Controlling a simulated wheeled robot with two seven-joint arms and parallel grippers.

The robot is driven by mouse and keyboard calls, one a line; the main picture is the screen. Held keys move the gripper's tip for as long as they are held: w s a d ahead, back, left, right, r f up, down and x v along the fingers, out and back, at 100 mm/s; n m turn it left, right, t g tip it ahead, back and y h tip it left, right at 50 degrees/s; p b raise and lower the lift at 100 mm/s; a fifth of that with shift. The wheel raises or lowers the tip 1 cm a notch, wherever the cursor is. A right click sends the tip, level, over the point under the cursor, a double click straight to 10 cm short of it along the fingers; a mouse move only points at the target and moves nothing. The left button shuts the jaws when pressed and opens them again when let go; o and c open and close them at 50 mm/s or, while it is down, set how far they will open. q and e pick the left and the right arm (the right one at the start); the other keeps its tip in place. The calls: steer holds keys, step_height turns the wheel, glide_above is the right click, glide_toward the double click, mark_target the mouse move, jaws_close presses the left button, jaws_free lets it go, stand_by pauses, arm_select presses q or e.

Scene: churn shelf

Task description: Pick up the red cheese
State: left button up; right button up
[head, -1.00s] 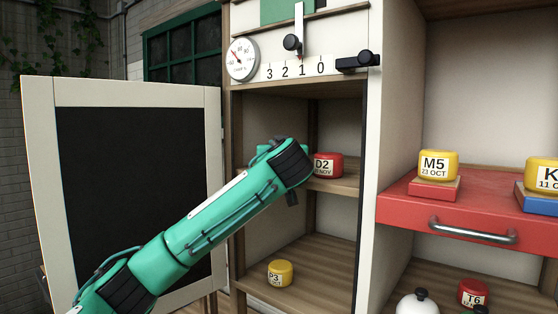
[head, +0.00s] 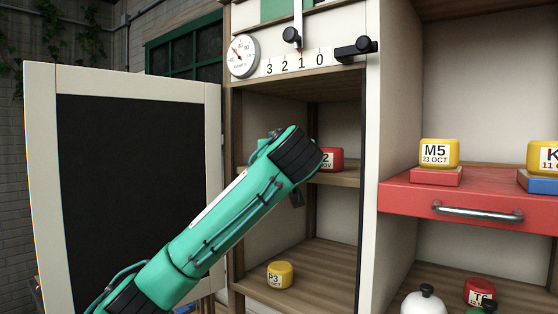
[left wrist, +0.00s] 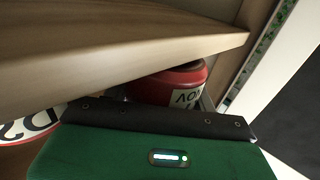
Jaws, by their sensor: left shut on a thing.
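The red cheese (head: 335,160) is at the upper shelf of the open cabinet, with its white label partly covered by my left arm. In the left wrist view a red cheese (left wrist: 182,78) shows behind the dark edge of my left gripper (left wrist: 155,115), its label upside down and reading NOV. Red and a white D2 label also show at that view's left edge. My left gripper is shut on the red cheese. Its fingers are hidden in both views. I cannot tell whether the cheese is clear of the board. My right gripper is not in view.
A wooden board (left wrist: 90,45) runs close above the gripper. A yellow P3 cheese (head: 280,274) stands on the lower shelf. The open door (head: 40,180) stands left of my arm.

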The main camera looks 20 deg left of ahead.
arm_select(q)
steer(key=b+v, duration=0.5)
steer(key=v, duration=0.7)
steer(key=shift+b, duration=0.4)
